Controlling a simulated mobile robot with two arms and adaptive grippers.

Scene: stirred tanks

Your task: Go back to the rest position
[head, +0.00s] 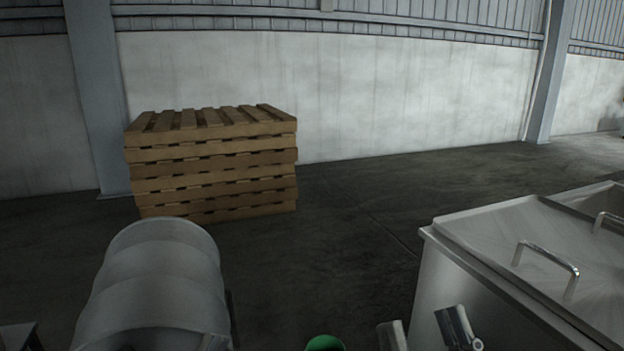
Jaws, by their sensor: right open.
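My right gripper (422,320) shows at the bottom edge of the head view, right of centre. Its two grey fingers stand apart, with nothing seen between them. The fingers appear in front of the near side of a steel tank (490,225). I cannot tell how far they are from it. My left gripper is not in view.
The tank has a flat lid with a metal handle (548,258); another handle shows at the right edge. A stack of wooden pallets (212,165) stands by the white wall (400,95). A green rounded thing (325,343) is cut off below. Dark floor (350,225) lies clear between.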

